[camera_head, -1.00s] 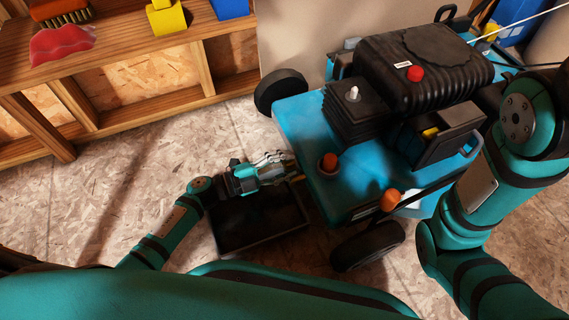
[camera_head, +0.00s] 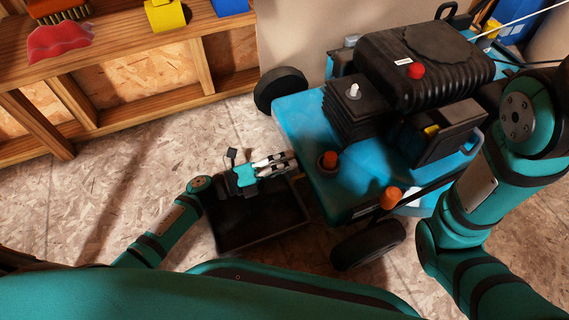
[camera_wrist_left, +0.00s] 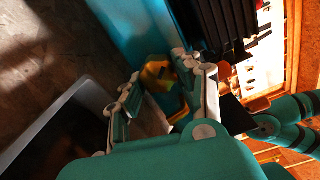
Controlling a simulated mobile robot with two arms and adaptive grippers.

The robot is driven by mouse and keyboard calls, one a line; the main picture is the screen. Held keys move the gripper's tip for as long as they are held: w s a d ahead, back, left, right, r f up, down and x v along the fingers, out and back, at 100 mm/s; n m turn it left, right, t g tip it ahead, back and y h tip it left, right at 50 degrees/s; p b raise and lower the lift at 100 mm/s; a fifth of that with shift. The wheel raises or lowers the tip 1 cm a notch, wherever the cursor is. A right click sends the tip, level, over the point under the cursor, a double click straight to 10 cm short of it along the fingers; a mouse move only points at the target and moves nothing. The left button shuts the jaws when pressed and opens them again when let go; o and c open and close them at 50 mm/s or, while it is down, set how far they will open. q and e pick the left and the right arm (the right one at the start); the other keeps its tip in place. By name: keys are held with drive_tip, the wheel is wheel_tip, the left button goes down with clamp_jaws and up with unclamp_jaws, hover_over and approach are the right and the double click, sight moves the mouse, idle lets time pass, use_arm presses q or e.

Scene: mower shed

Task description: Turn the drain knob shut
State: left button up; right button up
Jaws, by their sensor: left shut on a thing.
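The yellow drain knob (camera_wrist_left: 157,74) shows between the fingertips in the left wrist view, low on the side of the blue mower (camera_head: 300,118). My left gripper (camera_head: 288,162) reaches in from the left at the mower's near left side and is shut on the knob. The gripper's fingers also frame the knob in the left wrist view (camera_wrist_left: 168,82). In the head view the fingers and the mower's edge mostly hide the knob. My right arm shows at the right, but its gripper is out of view.
A black drain pan (camera_head: 222,237) lies on the floor below my left gripper. Orange caps (camera_head: 391,198) stand on the mower deck, above its front wheel (camera_head: 368,246). A wooden shelf (camera_head: 110,48) with a brush and blocks stands at the back left.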

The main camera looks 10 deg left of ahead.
use_arm(q)
drive_tip(key=m, duration=0.3)
drive_tip(key=shift+f+m, duration=0.15)
drive_tip(key=shift+m, duration=0.15)
drive_tip(key=shift+a+f+m, duration=0.1)
drive_tip(key=shift+m, duration=2.2)
drive_tip(key=o, duration=1.1)
drive_tip(key=shift+o, duration=0.2)
